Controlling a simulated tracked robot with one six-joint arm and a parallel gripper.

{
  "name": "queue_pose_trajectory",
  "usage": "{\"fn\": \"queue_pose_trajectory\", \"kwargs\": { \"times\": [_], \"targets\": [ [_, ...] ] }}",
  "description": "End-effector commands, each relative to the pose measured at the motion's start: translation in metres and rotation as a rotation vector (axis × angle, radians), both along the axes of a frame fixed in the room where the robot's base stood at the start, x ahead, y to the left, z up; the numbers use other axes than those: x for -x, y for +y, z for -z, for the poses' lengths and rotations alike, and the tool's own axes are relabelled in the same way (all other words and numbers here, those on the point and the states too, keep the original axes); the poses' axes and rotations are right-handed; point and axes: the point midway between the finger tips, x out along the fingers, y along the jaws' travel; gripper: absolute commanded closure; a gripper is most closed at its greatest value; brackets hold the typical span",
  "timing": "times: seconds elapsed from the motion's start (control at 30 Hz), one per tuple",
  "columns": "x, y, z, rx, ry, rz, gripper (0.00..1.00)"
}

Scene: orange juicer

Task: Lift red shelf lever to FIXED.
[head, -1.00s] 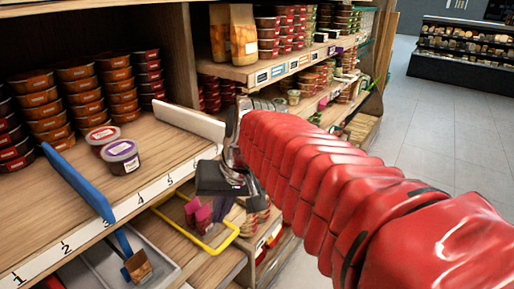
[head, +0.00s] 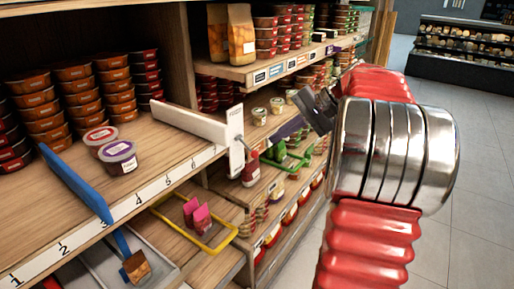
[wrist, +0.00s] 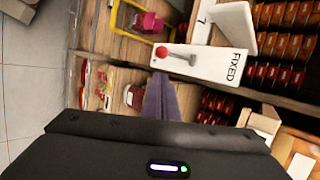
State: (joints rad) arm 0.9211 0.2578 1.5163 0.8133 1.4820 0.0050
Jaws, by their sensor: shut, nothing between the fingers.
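The red shelf lever (wrist: 162,51) has a round red knob on a thin silver rod in the wrist view. It is mounted on a white plate (wrist: 215,64) marked FIXED at its right end. The plate's end also shows in the head view (head: 236,135), with the rod sticking out and the knob hard to make out. My gripper (wrist: 160,80) is shut and empty, its purplish-grey fingers pointing at the knob, apart from it in the picture. In the head view my gripper (head: 279,136) is right of the plate.
A long white divider (head: 185,122) runs back from the plate along the shelf. A blue divider (head: 75,182) and two tubs (head: 118,157) stand to its left. Shelves of jars lie behind my gripper. The floor (head: 470,150) at right is clear.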

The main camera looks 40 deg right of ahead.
Motion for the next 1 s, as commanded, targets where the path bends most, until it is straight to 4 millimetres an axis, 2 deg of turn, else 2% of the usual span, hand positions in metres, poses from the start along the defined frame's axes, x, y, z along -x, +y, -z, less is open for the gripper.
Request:
{"fn": "queue_pose_trajectory", "kwargs": {
  "times": [0.03, 0.1, 0.27, 0.67, 1.0],
  "targets": [
    [0.001, -0.015, 0.001, -0.022, -0.009, 0.018, 1.0],
    [0.002, -0.029, 0.0, -0.041, -0.022, 0.035, 1.0],
    [0.003, -0.041, -0.001, -0.064, -0.037, 0.049, 1.0],
    [0.001, -0.039, 0.001, -0.063, -0.036, 0.048, 1.0],
    [-0.021, -0.02, 0.025, -0.065, -0.035, 0.045, 1.0]
  ]
}}
